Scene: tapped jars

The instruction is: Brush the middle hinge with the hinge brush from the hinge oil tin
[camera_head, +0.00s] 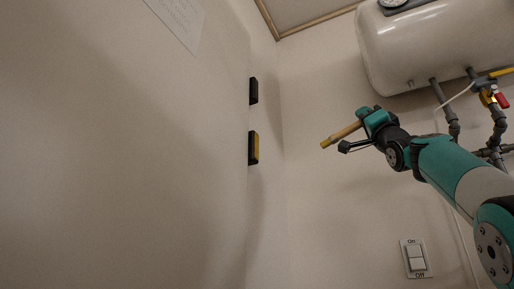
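My gripper (364,116), teal and dark, is shut on a yellow-brown stick, the hinge brush (343,134). The brush points left and slightly down, its outer end free in the air. Two dark hinges show on the edge of a pale panel, to the left of the brush and apart from it. The upper hinge (253,91) is all black. The lower hinge (253,148) is black with a yellow face on its right. I cannot tell from this view alone which one is the middle hinge. The hinge oil tin is not in view.
A white cylindrical tank (430,45) hangs at the upper right, with grey pipes (447,112) and a red-handled valve (501,100) below. An On/Off switch (415,258) is on the wall at the lower right. Space between brush and hinges looks clear.

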